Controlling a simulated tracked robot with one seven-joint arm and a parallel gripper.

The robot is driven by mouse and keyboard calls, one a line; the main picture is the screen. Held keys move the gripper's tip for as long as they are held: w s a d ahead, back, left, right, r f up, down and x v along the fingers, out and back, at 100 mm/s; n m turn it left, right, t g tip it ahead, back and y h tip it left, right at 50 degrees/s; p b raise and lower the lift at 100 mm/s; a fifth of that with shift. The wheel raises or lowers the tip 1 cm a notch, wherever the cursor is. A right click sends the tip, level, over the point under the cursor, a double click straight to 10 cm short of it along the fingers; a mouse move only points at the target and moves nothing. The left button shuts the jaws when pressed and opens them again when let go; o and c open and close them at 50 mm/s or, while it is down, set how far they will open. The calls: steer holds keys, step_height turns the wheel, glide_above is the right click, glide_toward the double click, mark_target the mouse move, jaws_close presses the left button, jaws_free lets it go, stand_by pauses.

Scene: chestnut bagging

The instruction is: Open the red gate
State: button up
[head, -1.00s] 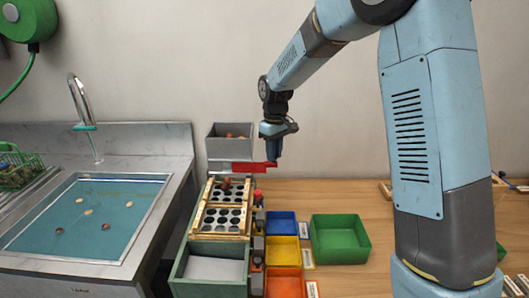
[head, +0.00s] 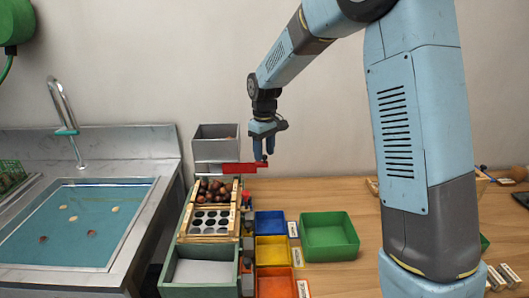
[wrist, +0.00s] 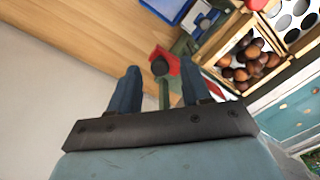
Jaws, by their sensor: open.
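The red gate (head: 238,168) is at the foot of the grey hopper (head: 215,142) in the head view. It sticks out to the right of the hopper. In the wrist view the gate (wrist: 166,60) shows with a dark round knob (wrist: 160,67) on its end. My gripper (head: 264,158) is open at the gate's right end, pointing down. In the wrist view my gripper (wrist: 155,85) has one finger on each side of the knob; I cannot tell whether either touches it. Chestnuts (head: 214,189) lie in the upper part of the wooden sorting frame, below the hopper.
The frame's plate with holes (head: 210,220) is bare. Blue (head: 270,224), yellow (head: 272,250) and orange (head: 276,284) bins stand to its right, with a larger green bin (head: 329,236) beyond. A sink (head: 75,222) is at the left.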

step_height(320, 180, up, 13)
stand_by(0.4)
stand_by(0.9)
steer(key=s+d+r+m+t, duration=0.1)
steer(key=s+d+r+m, duration=0.15)
steer(key=s+d, duration=0.45)
steer(key=s+d+r+m+t, duration=0.2)
steer(key=s+d+r, duration=0.2)
steer(key=s+d, duration=0.3)
steer(key=s+d+f+m+t, duration=0.1)
steer(key=s+d+f+m, duration=0.1)
steer(key=s, duration=0.7)
steer(key=s+d+f+m+t, duration=0.1)
steer(key=s+d, duration=0.3)
steer(key=s, duration=0.5)
steer(key=shift+s+d+f+m+t, duration=0.3)
steer(key=shift+f+m, duration=0.2)
steer(key=shift+m, duration=0.25)
